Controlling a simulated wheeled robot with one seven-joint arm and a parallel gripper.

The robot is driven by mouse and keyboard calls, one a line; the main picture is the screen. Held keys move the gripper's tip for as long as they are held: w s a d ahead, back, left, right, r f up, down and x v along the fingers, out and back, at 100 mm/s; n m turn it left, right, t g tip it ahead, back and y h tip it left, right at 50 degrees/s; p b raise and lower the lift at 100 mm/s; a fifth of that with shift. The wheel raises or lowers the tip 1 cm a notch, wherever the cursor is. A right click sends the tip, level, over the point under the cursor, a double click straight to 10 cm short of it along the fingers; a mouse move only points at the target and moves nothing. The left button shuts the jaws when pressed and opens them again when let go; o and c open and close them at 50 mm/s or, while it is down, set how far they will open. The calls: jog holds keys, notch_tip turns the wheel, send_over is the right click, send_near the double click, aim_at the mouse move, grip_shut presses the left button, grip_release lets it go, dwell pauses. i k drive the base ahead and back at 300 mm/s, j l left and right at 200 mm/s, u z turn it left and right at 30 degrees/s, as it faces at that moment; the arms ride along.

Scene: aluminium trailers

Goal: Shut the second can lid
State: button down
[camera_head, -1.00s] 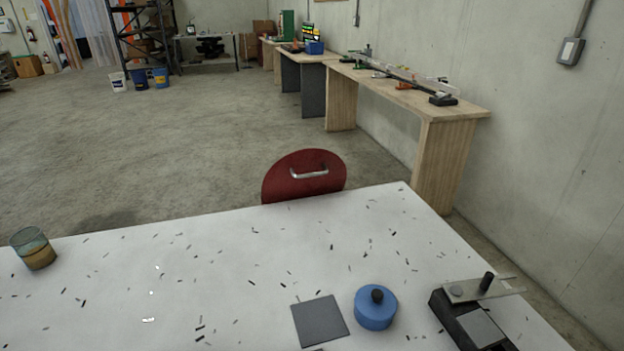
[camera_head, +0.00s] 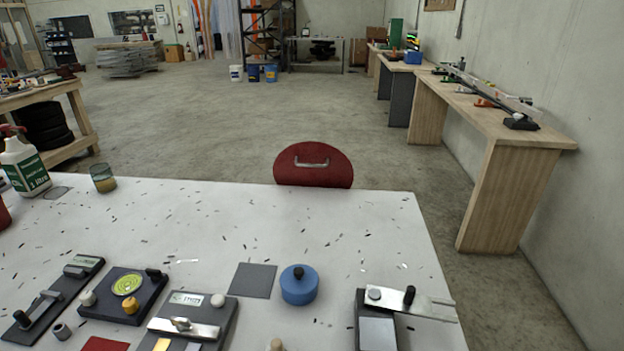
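A red round lid (camera_head: 313,170) with a silver bar handle (camera_head: 311,162) stands up steeply just beyond the far edge of the white table. Its lower part is hidden behind the table edge. I cannot see a can body under it, nor whether it is hinged to one. No second red lid shows. My gripper is not in view.
The speckled white table (camera_head: 330,225) lies between me and the lid. It holds a blue knobbed pot (camera_head: 299,286), a grey square pad (camera_head: 253,280), several clamp-like fixtures, a glass (camera_head: 103,178) and a bottle (camera_head: 25,168). Wooden benches (camera_head: 510,185) line the right wall; concrete floor beyond is open.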

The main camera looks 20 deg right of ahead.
aim_at(306, 164)
jog(key=l+u, duration=0.1)
jog(key=l, duration=0.25)
jog(key=k+l, duration=0.15)
jog(key=l, duration=0.2)
jog(key=k+l+u, duration=0.15)
jog(key=l, duration=0.2)
jog(key=i+l, duration=0.1)
jog(key=l, duration=0.35)
jog(key=i+l+z, duration=0.1)
jog(key=l, duration=0.35)
jog(key=i+l, duration=0.15)
jog(key=l, duration=0.3)
jog(key=i+l+u, duration=0.15)
jog(key=i+l, duration=0.55)
jog(key=i, duration=0.1)
